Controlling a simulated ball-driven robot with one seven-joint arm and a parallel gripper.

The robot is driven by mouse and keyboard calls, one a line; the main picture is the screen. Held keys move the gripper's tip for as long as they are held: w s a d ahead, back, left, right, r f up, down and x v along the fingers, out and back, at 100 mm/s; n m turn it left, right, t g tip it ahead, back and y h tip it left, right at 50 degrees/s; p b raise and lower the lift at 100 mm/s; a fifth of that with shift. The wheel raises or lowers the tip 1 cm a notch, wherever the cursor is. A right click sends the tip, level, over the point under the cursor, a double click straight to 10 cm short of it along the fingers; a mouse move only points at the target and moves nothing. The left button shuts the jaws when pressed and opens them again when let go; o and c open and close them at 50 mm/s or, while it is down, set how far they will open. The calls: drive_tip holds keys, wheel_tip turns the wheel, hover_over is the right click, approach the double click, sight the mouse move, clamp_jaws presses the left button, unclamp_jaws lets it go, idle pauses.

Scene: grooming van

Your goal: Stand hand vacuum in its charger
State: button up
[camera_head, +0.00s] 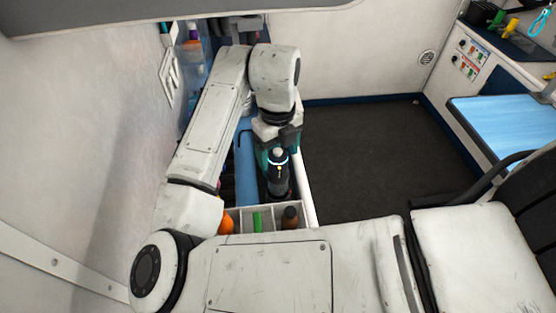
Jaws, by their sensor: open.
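A dark hand vacuum (279,180) with a grey tip and a pale glowing ring is in the middle of the view, inside a white-walled bay. It looks roughly upright. My gripper (277,146) is right behind its upper part, with teal and dark parts at either side. The jaws are open; I cannot tell whether they touch the vacuum. The arm and gripper hide what lies behind it. The charger cannot be made out clearly; a dark shape at the vacuum's foot could be part of it or of the vacuum.
A white divided tray (269,212) in front holds an orange bottle (226,223), a green item (257,222) and a dark bottle (290,217). Dark floor (375,150) at right is clear. A blue-topped table (505,120) stands far right.

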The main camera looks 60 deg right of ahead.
wheel_tip(320, 180, up, 8)
drive_tip(key=shift+r, duration=0.1)
idle(2.3)
